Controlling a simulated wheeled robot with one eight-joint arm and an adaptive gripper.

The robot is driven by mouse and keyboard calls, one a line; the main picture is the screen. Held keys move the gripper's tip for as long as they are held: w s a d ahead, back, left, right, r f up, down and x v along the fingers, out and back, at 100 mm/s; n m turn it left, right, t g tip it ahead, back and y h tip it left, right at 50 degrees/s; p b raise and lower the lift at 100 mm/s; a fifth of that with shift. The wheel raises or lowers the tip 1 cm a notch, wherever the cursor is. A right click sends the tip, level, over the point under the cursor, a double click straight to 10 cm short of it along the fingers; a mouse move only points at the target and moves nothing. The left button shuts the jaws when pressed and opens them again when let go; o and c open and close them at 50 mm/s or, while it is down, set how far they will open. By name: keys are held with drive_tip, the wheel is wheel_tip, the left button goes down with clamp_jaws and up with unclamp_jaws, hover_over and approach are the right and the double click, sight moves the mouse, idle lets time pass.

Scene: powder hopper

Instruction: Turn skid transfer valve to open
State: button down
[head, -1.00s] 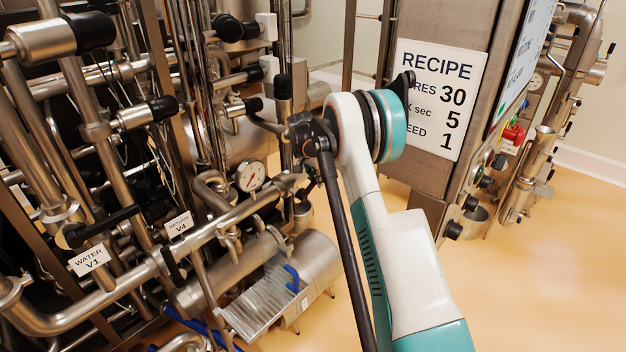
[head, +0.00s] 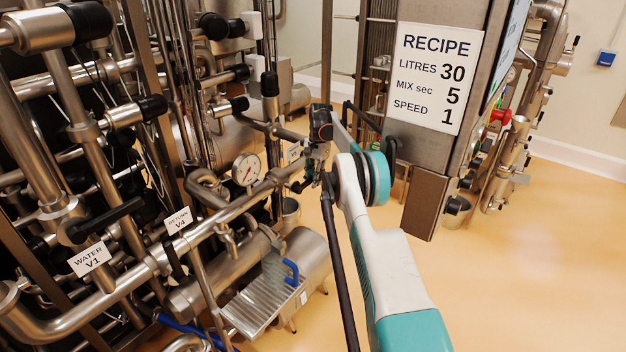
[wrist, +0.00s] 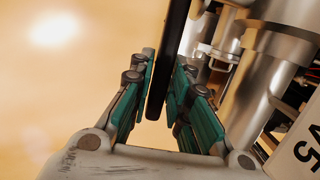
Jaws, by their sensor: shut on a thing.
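A long black valve handle (wrist: 172,50) runs down between the teal fingers of my gripper (wrist: 164,68) in the wrist view. The fingers are closed on it from both sides. The handle's pivot is out of the wrist view. In the head view my gripper (head: 308,168) is at the right end of the steel pipe run, small and partly hidden by my arm. A white tag (wrist: 306,150) with black lettering, seemingly ending in 5, stands at the wrist view's right edge. I cannot tell the valve's exact position.
Tags WATER V1 (head: 89,259) and RETURN V4 (head: 178,221) mark nearby pipes. A pressure gauge (head: 246,169) is just left of my gripper. The recipe panel (head: 437,78) stands behind and right of my arm. Yellow floor (head: 520,270) is clear at the right.

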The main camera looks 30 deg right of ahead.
drive_tip(key=shift+f+y+b, duration=0.4)
drive_tip(key=shift+f, duration=0.1)
drive_tip(key=shift+s+a+f, duration=0.1)
drive_tip(key=shift+f, duration=0.1)
idle(0.6)
idle(0.7)
drive_tip(key=c, duration=1.5)
unclamp_jaws()
drive_tip(key=shift+r, duration=0.15)
drive_tip(key=shift+r, duration=0.1)
